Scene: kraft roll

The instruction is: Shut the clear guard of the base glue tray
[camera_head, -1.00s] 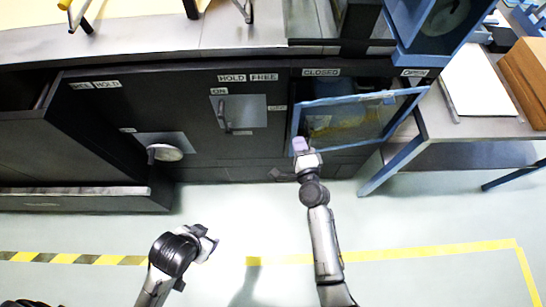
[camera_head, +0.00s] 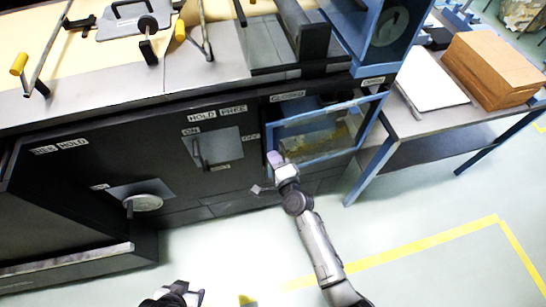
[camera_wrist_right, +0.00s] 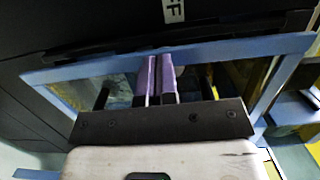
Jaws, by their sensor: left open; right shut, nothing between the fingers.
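The clear guard, a pane in a blue frame (camera_head: 328,158), is on the dark cabinet front, below the CLOSED label (camera_head: 287,96) and the OPEN label (camera_head: 373,80). A dark gap shows above its top bar, and yellowish contents show through the pane. My right gripper (camera_head: 274,159) is at the guard's left edge, its purple fingers together and empty. In the right wrist view, the fingertips (camera_wrist_right: 160,58) overlap the blue bar (camera_wrist_right: 225,47); I cannot tell whether they touch it. My left gripper (camera_head: 193,297) is open at the bottom edge, partly cut off, far from the guard.
A blue-legged table (camera_head: 408,95) with a white board and brown block stands at right. The countertop (camera_head: 150,75) overhangs the cabinet.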

